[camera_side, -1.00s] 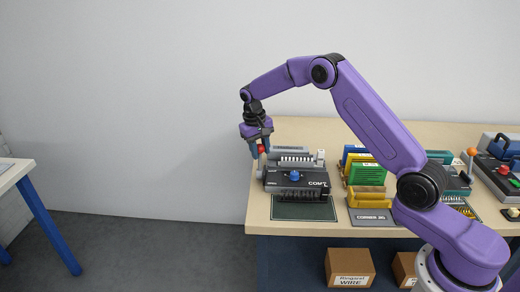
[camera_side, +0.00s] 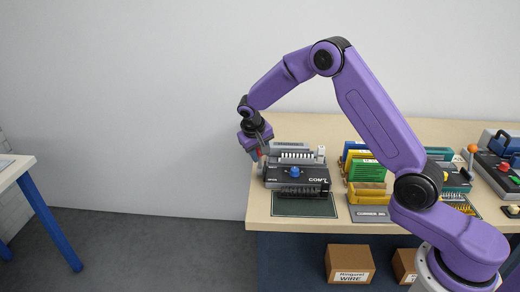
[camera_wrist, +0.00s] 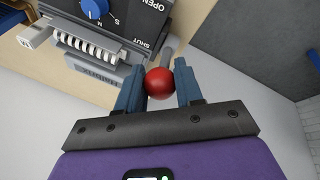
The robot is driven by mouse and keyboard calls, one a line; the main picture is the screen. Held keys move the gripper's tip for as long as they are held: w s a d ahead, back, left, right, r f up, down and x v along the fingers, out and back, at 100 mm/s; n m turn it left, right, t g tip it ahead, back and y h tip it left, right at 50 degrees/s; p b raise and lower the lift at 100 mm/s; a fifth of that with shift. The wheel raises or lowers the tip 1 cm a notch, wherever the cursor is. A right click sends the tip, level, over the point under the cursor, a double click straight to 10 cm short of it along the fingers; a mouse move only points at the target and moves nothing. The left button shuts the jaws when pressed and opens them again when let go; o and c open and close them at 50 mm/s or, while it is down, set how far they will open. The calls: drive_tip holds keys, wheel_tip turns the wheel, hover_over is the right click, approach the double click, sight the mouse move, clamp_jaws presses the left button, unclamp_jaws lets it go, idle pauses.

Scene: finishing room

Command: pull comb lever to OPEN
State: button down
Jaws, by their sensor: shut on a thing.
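The comb binding machine (camera_side: 312,176), dark grey with a blue dial (camera_side: 295,172), stands at the left end of the bench. In the wrist view its side (camera_wrist: 120,20) carries the words OPEN and SHUT. The lever's red ball knob (camera_wrist: 159,83) sits between my two blue-grey fingers, with a short piece of grey lever shaft (camera_wrist: 167,56) behind it. My gripper (camera_wrist: 160,90) is shut on the knob. In the side view my gripper (camera_side: 261,153) is tilted at the machine's left side and mostly hides the knob. I cannot tell the lever's exact setting.
A dark green mat (camera_side: 303,208) lies in front of the machine. To the right stand coloured folders (camera_side: 366,173) and a grey corner tool (camera_side: 372,215). The bench's left edge is close to my gripper; the floor beyond it is clear.

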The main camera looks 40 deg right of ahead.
drive_tip(key=shift+s+a+f, duration=0.4)
drive_tip(key=shift+s+a, duration=0.2)
drive_tip(key=shift+s, duration=0.1)
drive_tip(key=shift+f, duration=0.1)
drive_tip(key=c, duration=0.8)
unclamp_jaws()
drive_tip(key=v, duration=1.7)
drive_tip(key=shift+w+a+r, duration=0.1)
drive_tip(key=shift+a+r, duration=0.05)
drive_tip(key=shift+r, duration=0.15)
